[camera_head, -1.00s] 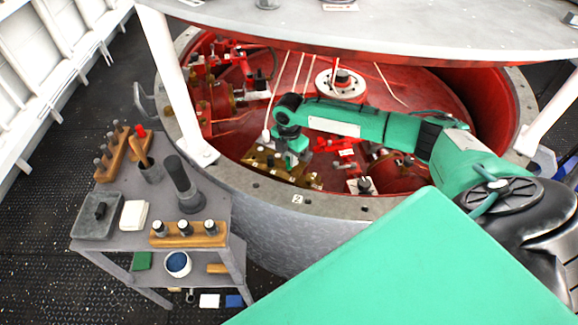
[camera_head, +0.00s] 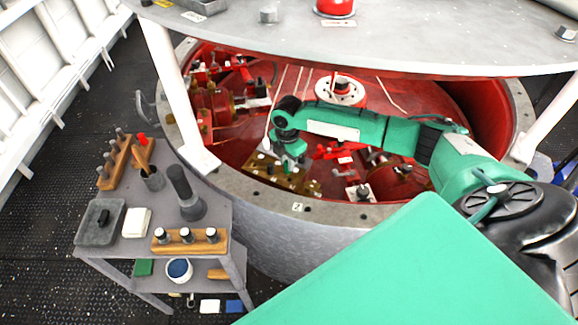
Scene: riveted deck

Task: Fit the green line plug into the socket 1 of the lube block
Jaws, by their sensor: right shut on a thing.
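The brass lube block (camera_head: 262,171) sits low inside the near-left part of the red well, just behind the rim. Several fittings stand on it; I cannot read which is socket 1. My right gripper (camera_head: 292,167) reaches in from the right and points down over the block's middle. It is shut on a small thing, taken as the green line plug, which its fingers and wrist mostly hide. I cannot tell whether the plug touches the block. My left gripper is out of view.
The well's grey rim (camera_head: 330,213) curves in front of the block. A white post (camera_head: 172,95) and an overhead plate (camera_head: 400,45) frame the opening. Pale lines (camera_head: 277,95) run near the gripper. A grey cart (camera_head: 222,205) with tools stands left.

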